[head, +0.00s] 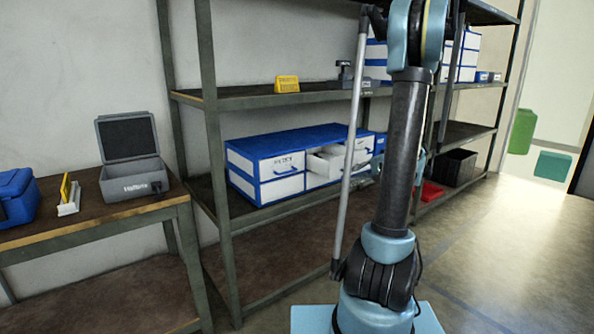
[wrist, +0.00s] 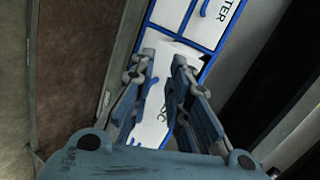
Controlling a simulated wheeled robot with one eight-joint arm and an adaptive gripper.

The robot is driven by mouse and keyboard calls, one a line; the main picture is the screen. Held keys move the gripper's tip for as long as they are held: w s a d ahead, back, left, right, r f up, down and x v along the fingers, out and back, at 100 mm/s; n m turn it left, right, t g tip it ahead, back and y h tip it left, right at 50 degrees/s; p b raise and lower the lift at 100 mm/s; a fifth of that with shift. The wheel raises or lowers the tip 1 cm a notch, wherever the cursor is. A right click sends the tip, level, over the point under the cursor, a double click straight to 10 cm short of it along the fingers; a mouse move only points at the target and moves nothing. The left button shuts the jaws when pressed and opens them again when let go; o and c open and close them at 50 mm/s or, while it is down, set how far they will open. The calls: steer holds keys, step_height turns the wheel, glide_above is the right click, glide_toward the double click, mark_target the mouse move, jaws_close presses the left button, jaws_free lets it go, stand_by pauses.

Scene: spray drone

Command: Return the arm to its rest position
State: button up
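My arm (head: 402,150) stands upright in the foreground of the head view, in front of the shelving. In the wrist view the two fingers of my gripper (wrist: 164,62) are apart, with nothing visible between them. They point toward a blue-and-white drawer cabinet (wrist: 216,22). In the head view the gripper is mostly hidden behind my arm. The cabinet (head: 284,139) sits on the lower shelf there, and one upper drawer (head: 327,164) is pulled out. My arm covers part of the cabinet's right side.
A metal shelf rack (head: 222,190) stands close behind my arm. At left, a table (head: 100,225) holds an open grey case (head: 135,178) and a blue box (head: 17,197). A black crate (head: 456,167) and a red item (head: 431,191) are right of my arm. The floor (head: 520,260) at right is clear.

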steer(key=s+a+n+g+h, duration=0.2)
steer(key=s+a, duration=0.3)
steer(key=s, duration=0.4)
steer(key=s+a+n+g+h, duration=0.1)
steer(key=s+a+n+g, duration=0.3)
steer(key=s, duration=0.6)
steer(key=s+d+f+n+h, duration=0.1)
steer(key=s+f+h, duration=0.1)
steer(key=s, duration=0.7)
steer(key=s+d+f+n+g+h, duration=0.1)
steer(key=s+f+h, duration=0.2)
steer(key=s, duration=0.6)
steer(key=shift+s+d+f+h, duration=0.3)
steer(key=shift+s+f, duration=0.1)
steer(key=shift+f, duration=0.3)
steer(key=shift+w+f, duration=0.2)
steer(key=shift+w, duration=0.2)
